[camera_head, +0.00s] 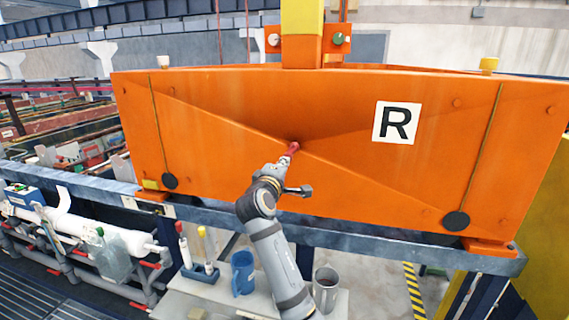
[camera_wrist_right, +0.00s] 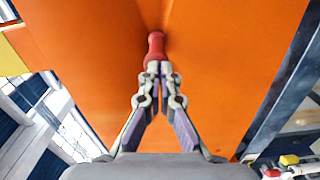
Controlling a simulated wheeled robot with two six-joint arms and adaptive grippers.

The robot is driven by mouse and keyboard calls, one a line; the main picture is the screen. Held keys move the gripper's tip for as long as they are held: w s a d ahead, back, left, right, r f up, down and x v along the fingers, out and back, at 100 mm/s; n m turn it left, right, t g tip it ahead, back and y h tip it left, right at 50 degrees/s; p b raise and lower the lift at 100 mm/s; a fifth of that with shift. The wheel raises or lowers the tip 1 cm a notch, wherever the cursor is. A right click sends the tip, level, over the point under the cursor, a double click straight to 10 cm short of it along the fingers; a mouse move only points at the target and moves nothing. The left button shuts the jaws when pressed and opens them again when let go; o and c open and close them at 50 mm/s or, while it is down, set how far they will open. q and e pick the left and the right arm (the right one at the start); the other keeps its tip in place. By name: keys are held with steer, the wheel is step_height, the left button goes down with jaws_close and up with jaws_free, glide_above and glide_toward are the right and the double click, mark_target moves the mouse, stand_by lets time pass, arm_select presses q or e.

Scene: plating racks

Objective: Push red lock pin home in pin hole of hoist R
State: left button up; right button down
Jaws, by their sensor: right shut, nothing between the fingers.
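Hoist R is the large orange beam (camera_head: 230,115) with a white R plate (camera_head: 396,122); it also fills the wrist view (camera_wrist_right: 235,70). The red lock pin (camera_head: 293,148) stands at the middle of its front face, where the creases meet. In the right wrist view the red pin (camera_wrist_right: 156,45) points away from me into the orange face. The pin hole is hidden behind it. My right gripper (camera_head: 285,161) is shut and empty, its closed fingertips (camera_wrist_right: 159,68) at the near end of the pin, seemingly touching it. My left gripper is not in view.
A blue-grey rail (camera_head: 370,250) runs below the hoist. A bench beneath holds a blue mug (camera_head: 243,273), a metal cup (camera_head: 327,287) and a stand with red-topped (camera_head: 179,228) and yellow-topped (camera_head: 202,233) items. White pipes (camera_head: 90,230) lie at left.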

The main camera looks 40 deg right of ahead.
step_height(320, 180, up, 10)
steer(key=s+a, duration=0.1)
steer(key=shift+s+a, duration=0.2)
steer(key=shift+a, duration=0.15)
stand_by(0.3)
